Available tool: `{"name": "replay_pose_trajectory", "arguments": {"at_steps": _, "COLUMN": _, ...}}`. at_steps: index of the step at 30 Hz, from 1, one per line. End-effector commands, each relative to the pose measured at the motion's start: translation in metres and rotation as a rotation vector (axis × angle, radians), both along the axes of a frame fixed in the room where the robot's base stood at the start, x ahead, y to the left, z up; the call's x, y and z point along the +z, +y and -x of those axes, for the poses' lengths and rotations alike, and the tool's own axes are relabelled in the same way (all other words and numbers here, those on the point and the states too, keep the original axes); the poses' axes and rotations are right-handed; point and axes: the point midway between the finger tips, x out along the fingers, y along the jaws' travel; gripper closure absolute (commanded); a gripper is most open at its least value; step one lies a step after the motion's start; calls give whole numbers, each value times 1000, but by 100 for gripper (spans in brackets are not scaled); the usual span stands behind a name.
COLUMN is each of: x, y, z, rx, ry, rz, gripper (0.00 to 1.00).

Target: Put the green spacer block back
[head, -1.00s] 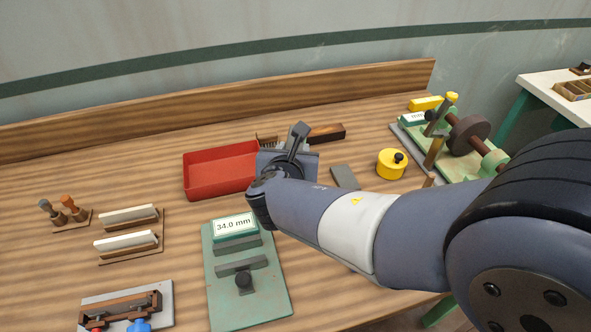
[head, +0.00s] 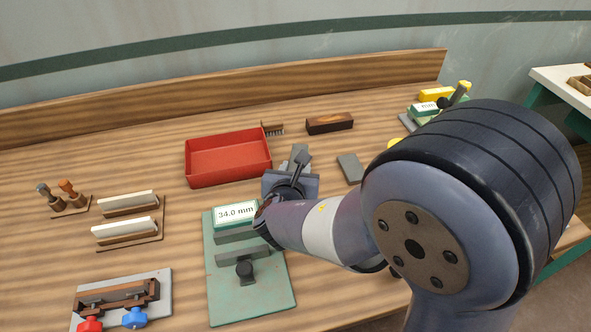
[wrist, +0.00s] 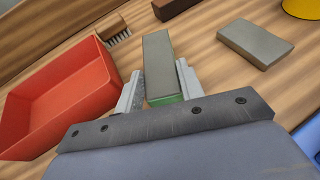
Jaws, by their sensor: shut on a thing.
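My gripper (wrist: 152,92) is shut on a long block (wrist: 158,62) with a grey-green top and a bright green near end, which I take as the green spacer block. Its far end sticks out past the fingertips. In the head view my gripper (head: 298,163) is just right of the red tray, and my wrist hides most of the block. Whether the block touches the bench is unclear. The green gauge plate (head: 222,290) with the "34.0 mm" sign (head: 236,213) lies in front, nearer than the gripper.
The red tray (head: 228,137) stands left of my gripper. A loose grey block (head: 350,168) lies to the right. A brush (head: 272,129) and a dark wooden block (head: 330,123) lie behind. White stones on a rack (head: 128,203) and a clamp fixture (head: 120,296) are at left.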

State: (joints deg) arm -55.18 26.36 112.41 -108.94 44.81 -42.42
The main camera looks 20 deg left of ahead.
Motion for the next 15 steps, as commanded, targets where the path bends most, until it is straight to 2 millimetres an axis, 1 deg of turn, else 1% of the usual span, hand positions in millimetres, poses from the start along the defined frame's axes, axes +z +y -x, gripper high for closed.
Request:
{"name": "replay_pose_trajectory", "arguments": {"at_steps": 2, "x": 2, "y": 0, "z": 0, "rx": 0, "ry": -3, "rz": -1, "gripper": 100}}
{"name": "replay_pose_trajectory", "arguments": {"at_steps": 7, "x": -3, "y": 0, "z": 0, "rx": 0, "ry": -3, "rz": -1, "gripper": 100}}
{"name": "replay_pose_trajectory", "arguments": {"at_steps": 8, "x": -3, "y": 0, "z": 0, "rx": 0, "ry": 0, "rz": 0, "gripper": 61}}
{"name": "replay_pose_trajectory", "arguments": {"at_steps": 15, "x": -3, "y": 0, "z": 0, "rx": 0, "ry": 0, "rz": 0, "gripper": 42}}
